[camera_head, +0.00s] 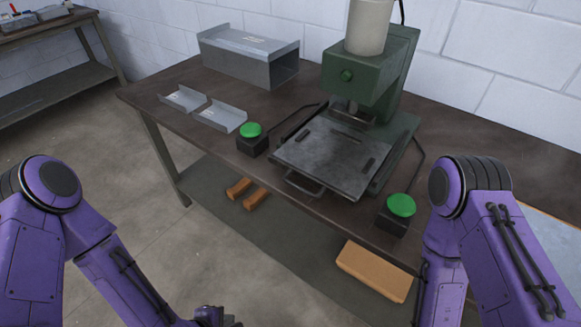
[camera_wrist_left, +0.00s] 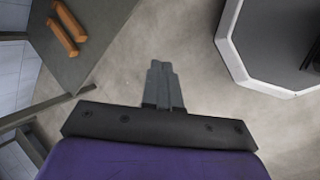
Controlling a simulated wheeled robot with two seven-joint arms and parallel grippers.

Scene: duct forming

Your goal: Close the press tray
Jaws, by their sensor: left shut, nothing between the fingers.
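The press tray (camera_head: 325,157) is a grey metal plate with a handle (camera_head: 305,186) at its front. It sticks out toward me from under the green press (camera_head: 372,75), over the table's front edge area. My left gripper (camera_head: 218,318) is at the bottom of the head view, low in front of the table and well away from the tray. In the left wrist view its fingers (camera_wrist_left: 162,84) are together and empty. My right arm comes in from the right, but its gripper is not seen.
Green buttons on black boxes stand left (camera_head: 251,131) and right (camera_head: 401,206) of the tray. Two bent sheet pieces (camera_head: 222,117) and a grey duct (camera_head: 245,58) lie on the table (camera_head: 150,97). Below are orange-brown blocks (camera_head: 240,188) and a tan box (camera_head: 374,270).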

